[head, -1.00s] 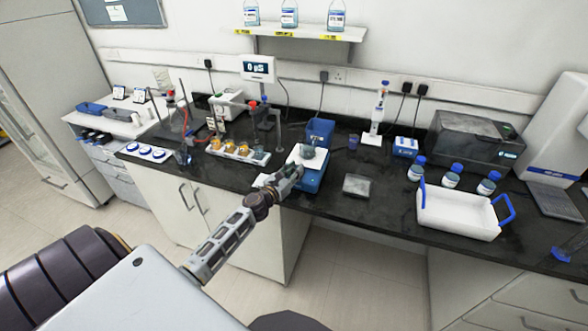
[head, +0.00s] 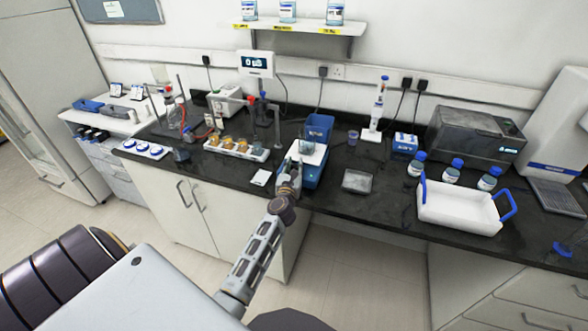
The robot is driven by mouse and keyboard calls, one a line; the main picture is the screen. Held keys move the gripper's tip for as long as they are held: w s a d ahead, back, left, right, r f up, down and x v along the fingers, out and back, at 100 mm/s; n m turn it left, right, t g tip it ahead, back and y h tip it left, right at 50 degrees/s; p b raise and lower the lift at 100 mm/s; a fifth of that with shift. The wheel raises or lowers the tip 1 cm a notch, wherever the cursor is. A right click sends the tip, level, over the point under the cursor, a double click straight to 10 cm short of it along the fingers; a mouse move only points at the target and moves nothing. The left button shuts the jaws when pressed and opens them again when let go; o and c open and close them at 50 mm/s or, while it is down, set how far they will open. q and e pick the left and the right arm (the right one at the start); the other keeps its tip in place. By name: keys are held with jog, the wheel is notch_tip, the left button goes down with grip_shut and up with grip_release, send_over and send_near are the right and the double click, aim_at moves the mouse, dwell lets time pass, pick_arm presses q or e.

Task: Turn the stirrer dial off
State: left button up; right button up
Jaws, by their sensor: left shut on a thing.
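The stirrer (head: 313,172) is a blue box with a white top plate, standing near the front edge of the black bench at the picture's middle. A clear beaker (head: 306,146) stands on its plate. My left gripper (head: 294,170) is at the stirrer's front, left of its middle, with the arm reaching up from below. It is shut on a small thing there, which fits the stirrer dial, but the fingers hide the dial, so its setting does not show. My right gripper is not in view.
A white rack (head: 237,154) with several small vessels is left of the stirrer, with a small white card (head: 261,178) in front. A grey square plate (head: 357,181) lies to the right. Farther right are blue-capped bottles (head: 453,171) and a white tray (head: 458,222) with blue handles.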

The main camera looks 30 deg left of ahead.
pick_arm(q)
jog(key=shift+d+n+g+y+b, duration=0.1)
jog(key=shift+n+g+y+b, duration=0.3)
jog(key=shift+n+y+b, duration=0.35)
jog(key=shift+n+g+y+b, duration=0.35)
jog(key=shift+g+y+b, duration=0.05)
jog(key=shift+y, duration=0.35)
jog(key=shift+r, duration=0.1)
jog(key=o, duration=0.7)
jog(key=shift+o, duration=0.2)
jog(key=shift+w, duration=0.1)
